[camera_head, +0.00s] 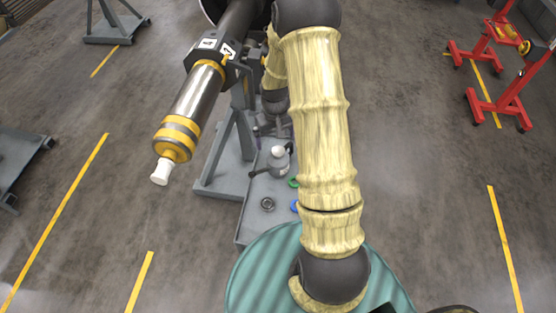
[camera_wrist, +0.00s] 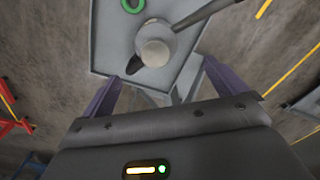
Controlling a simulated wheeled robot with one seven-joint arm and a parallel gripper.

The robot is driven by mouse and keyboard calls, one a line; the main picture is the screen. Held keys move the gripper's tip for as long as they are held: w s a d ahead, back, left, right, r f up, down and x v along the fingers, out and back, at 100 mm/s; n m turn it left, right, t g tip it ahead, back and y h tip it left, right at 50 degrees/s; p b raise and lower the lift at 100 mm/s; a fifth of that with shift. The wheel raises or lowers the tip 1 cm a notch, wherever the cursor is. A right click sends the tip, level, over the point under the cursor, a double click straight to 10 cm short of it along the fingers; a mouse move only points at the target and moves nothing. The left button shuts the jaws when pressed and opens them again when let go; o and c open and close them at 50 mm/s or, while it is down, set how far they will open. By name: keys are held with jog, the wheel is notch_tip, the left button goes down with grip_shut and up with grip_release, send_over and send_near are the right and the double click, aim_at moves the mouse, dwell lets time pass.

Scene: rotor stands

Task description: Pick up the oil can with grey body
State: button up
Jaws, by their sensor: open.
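The oil can with grey body (camera_head: 278,162) stands on a narrow grey tray-like surface (camera_head: 252,222) in the head view, with a pale round top and a dark part sticking out to its left. In the wrist view the can (camera_wrist: 155,45) is seen from above, with a long grey spout reaching to the upper right and a black handle at the lower left. My gripper (camera_head: 268,128) is partly hidden behind my arm in the head view. In the wrist view its purple fingers (camera_wrist: 163,72) are spread apart, with the can beyond and between them, not gripped.
A green ring (camera_wrist: 132,5), a blue ring (camera_head: 295,206) and a dark metal ring (camera_head: 267,204) lie on the same surface. A rotor shaft (camera_head: 190,110) with yellow bands juts out at the left above a grey stand (camera_head: 222,178). Red stands (camera_head: 497,97) are at the far right.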

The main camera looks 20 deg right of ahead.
aim_at(277, 151)
jog(key=shift+f+p, duration=0.55)
jog(key=shift+f, duration=3)
jog(key=shift+s+d+f+p, duration=0.1)
jog(key=shift+d+f+p, duration=0.1)
jog(key=shift+f+p, duration=0.3)
jog(key=shift+d+f+p, duration=0.15)
jog(key=shift+f+p, duration=0.35)
jog(key=shift+f, duration=1.6)
jog(key=c, duration=1.3)
jog(key=shift+o, duration=0.2)
jog(key=shift+r, duration=0.1)
